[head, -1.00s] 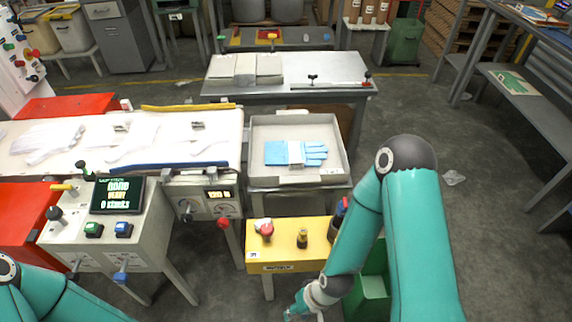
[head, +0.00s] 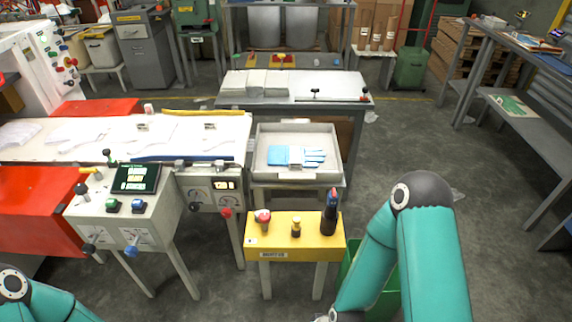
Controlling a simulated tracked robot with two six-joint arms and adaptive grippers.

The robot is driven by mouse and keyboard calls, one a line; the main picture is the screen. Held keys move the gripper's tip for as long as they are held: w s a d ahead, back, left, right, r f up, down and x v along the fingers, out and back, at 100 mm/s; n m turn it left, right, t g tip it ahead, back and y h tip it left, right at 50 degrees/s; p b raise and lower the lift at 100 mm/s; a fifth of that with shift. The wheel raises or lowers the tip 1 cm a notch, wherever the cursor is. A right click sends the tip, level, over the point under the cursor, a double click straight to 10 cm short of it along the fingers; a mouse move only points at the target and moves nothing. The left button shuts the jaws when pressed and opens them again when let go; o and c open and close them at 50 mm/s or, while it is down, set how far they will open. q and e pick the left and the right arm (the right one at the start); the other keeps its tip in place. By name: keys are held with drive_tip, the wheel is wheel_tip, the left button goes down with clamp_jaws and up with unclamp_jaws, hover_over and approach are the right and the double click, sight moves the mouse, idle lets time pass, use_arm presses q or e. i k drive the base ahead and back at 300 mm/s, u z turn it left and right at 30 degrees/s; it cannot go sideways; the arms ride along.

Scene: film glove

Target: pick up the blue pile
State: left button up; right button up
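The blue pile (head: 279,155) is a small stack of blue gloves with a white band around its middle. It lies flat in a shallow grey tray (head: 262,176) on a stand, fingers pointing right. Only my arms show in the head view, the left at the bottom left corner and the right at the lower right. Both arms are well short of the tray. The left gripper is out of frame. At most a sliver at the bottom edge may belong to the right gripper, and its fingers cannot be seen.
A white conveyor (head: 85,131) with pale gloves runs left of the tray. A control box (head: 125,205) stands before it. A yellow stand (head: 295,243) with bottles stands in front of the tray, a green bin (head: 385,303) beside it. A grey table (head: 295,88) stands behind.

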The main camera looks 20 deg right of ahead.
sight(295, 158)
drive_tip(key=z, duration=0.15)
drive_tip(key=i, duration=0.9)
drive_tip(key=u, duration=0.05)
